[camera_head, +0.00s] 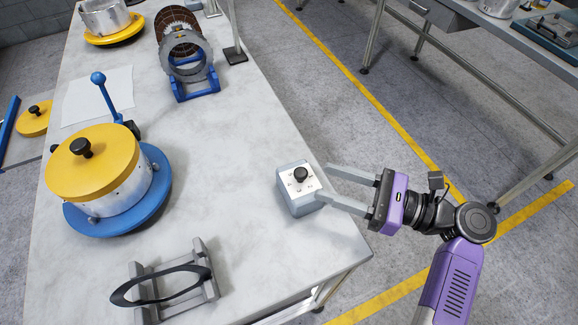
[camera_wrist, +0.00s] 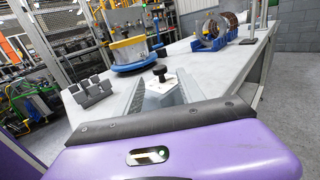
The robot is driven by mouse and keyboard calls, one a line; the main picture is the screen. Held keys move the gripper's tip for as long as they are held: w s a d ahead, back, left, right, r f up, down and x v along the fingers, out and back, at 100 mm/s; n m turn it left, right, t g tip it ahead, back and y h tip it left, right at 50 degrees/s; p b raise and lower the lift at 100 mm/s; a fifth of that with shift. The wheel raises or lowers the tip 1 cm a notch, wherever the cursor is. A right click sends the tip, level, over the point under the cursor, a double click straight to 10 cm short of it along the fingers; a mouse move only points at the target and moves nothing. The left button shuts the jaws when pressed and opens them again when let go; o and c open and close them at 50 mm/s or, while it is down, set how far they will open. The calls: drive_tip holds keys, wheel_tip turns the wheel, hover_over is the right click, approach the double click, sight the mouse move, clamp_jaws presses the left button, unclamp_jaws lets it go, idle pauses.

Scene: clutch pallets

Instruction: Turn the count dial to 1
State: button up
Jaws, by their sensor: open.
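The count dial is a black knob (camera_head: 300,174) on the white marked face of a small grey box (camera_head: 296,200). The box stands near the right edge of the table. In the wrist view the knob (camera_wrist: 160,73) shows on the box (camera_wrist: 163,92) straight ahead, between my finger lines. My gripper (camera_head: 322,180) is open and empty. Its two fingers point left at the box, with the tips at its right side, apart from the knob as far as I can tell. The dial's marks are too small to read.
The marble table (camera_head: 235,190) holds a yellow-lidded pot on a blue base (camera_head: 120,195), a grey stand with a black ring (camera_head: 165,285), and a ring on a blue cradle (camera_head: 190,70). Bare tabletop surrounds the box on its left.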

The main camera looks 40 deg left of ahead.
sight(301, 172)
drive_tip(key=x, duration=0.7)
drive_tip(key=shift+p, duration=0.3)
drive_tip(key=shift+c, duration=0.5)
clamp_jaws()
